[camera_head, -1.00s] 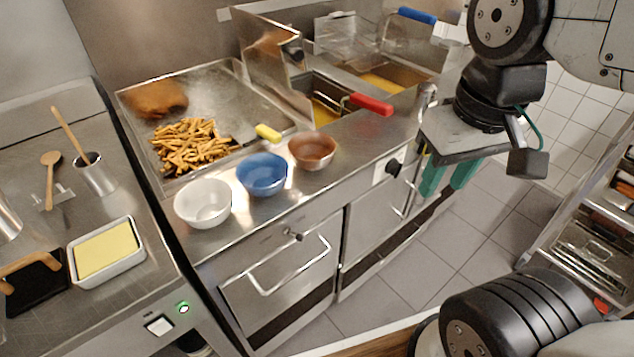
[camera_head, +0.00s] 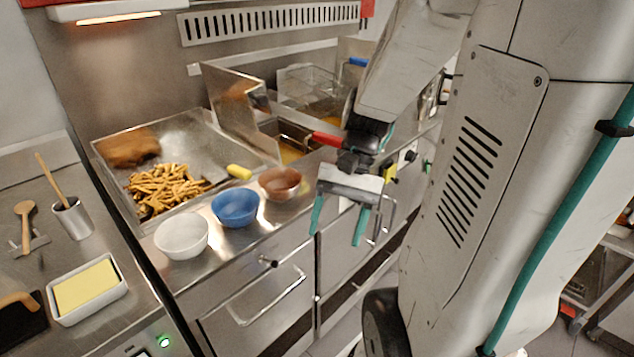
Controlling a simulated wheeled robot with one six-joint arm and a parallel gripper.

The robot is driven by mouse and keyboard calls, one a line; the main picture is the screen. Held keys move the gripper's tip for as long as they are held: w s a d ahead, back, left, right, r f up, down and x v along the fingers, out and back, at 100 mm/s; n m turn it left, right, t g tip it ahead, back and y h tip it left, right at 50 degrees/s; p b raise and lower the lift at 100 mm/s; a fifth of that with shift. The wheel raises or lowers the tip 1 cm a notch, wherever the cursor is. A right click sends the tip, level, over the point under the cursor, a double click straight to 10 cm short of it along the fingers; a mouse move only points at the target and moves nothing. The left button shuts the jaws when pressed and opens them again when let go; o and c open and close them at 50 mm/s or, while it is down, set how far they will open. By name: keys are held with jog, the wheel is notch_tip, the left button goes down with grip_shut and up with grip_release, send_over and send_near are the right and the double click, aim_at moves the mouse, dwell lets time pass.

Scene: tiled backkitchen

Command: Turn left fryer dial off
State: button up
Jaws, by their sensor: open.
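My gripper (camera_head: 338,235) is open, its two green fingers pointing down in front of the fryer's front panel. A sliver of the left fryer dial's pale plate (camera_head: 345,204) shows between the fingers. The knob itself is hidden behind the gripper, so its setting cannot be told. I cannot tell whether the gripper touches it. A second black dial (camera_head: 411,156) on a pale plate is visible farther right. The fryer has a basket with a red handle (camera_head: 327,138) and one with a blue handle (camera_head: 358,62).
White (camera_head: 182,238), blue (camera_head: 235,209) and brown (camera_head: 280,183) bowls stand along the counter edge. A cabinet handle (camera_head: 268,300) sticks out below. My arm blocks much of the right side.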

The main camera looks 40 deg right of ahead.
jog(key=w+d+f+m+t+h, duration=0.2)
jog(key=w+d+f+m+t, duration=0.1)
jog(key=d+f+m+t, duration=0.5)
jog(key=w+d+f+m+t+h, duration=0.1)
jog(key=w+d+f+m+t, duration=0.4)
jog(key=d+m, duration=0.65)
jog(key=w+d+f+m+t+h, duration=0.1)
jog(key=d+f+m+t+h, duration=0.1)
jog(key=d+f+m+t, duration=0.6)
jog(key=w+r, duration=0.1)
jog(key=w, duration=0.1)
jog(key=w+r+m, duration=0.1)
jog(key=w, duration=0.1)
jog(key=w+r+m, duration=0.1)
jog(key=w, duration=0.2)
jog(key=shift+r+m+g, duration=0.2)
jog(key=shift+m+g, duration=0.05)
jog(key=shift+g, duration=0.05)
jog(key=c, duration=0.9)
